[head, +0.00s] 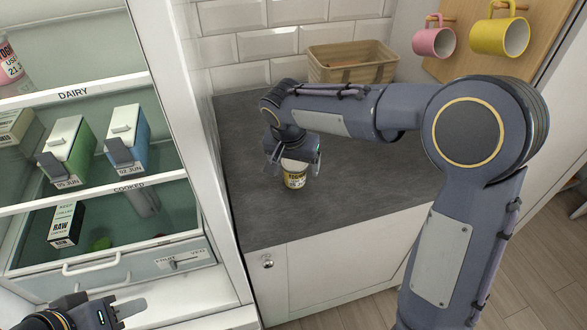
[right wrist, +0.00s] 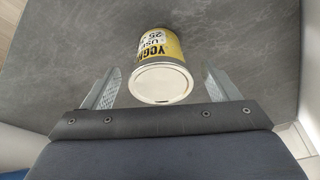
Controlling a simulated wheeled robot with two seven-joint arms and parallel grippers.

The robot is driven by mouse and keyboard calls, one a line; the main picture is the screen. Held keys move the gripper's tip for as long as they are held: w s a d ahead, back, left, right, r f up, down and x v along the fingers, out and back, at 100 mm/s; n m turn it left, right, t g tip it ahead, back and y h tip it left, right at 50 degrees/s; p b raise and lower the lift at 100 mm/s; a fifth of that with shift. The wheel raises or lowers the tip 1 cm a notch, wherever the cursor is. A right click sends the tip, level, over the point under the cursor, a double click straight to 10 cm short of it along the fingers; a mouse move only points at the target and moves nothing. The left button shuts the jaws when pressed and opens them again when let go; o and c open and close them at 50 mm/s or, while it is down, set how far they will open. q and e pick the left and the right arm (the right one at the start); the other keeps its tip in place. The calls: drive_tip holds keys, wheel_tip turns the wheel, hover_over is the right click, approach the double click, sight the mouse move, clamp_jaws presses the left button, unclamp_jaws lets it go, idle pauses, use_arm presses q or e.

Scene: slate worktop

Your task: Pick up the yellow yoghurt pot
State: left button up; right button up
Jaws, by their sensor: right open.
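The yellow yoghurt pot (head: 295,179), with a white label band and a pale lid, stands upright on the slate worktop (head: 262,217). My right gripper (head: 288,165) is just above it, partly hiding its top. In the right wrist view the pot (right wrist: 158,48) shows lid towards the camera, between the two fingers of the open right gripper (right wrist: 161,74). There is a visible gap on each side, and neither finger appears to touch it. My left gripper (head: 121,309) is low at the left, in front of the fridge; its opening is unclear.
The open fridge (head: 75,95) at left holds several cartons and packs. A wicker basket (head: 350,62) stands at the back of the worktop. A pink mug (head: 432,42) and a yellow mug (head: 498,37) hang at right. The worktop around the pot is clear.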

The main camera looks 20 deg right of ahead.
drive_tip(key=x, duration=0.3)
drive_tip(key=shift+w+d+f, duration=0.15)
drive_tip(key=shift+w+f, duration=0.05)
drive_tip(key=shift+f, duration=0.1)
drive_tip(key=c, duration=1.1)
